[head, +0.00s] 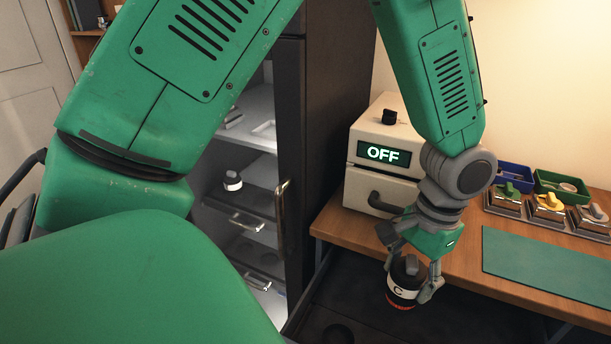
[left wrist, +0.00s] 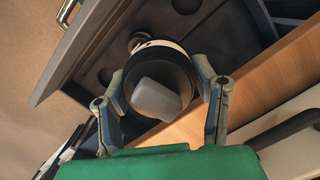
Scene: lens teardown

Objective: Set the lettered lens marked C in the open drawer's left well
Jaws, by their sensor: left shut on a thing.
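The lens marked C (head: 403,288) is a short black cylinder with a white lettered band, a reddish lower edge and a grey tab on top. My left gripper (head: 412,287) is shut on its sides and holds it upright over the dark open drawer (head: 347,277). In the left wrist view, the lens (left wrist: 158,95) sits between both fingers of my left gripper (left wrist: 163,108), over the drawer (left wrist: 85,58). A round well (head: 339,334) shows at the drawer's near left in the head view; the lens and gripper hide part of the drawer. My right gripper is out of view.
The wooden bench (head: 465,262) borders the drawer and bears a cream box reading OFF (head: 383,155), a green mat (head: 540,262), blue (head: 514,177) and green (head: 562,187) bins and several metal holders. An open dark cabinet (head: 340,90) with another lens (head: 232,180) stands left.

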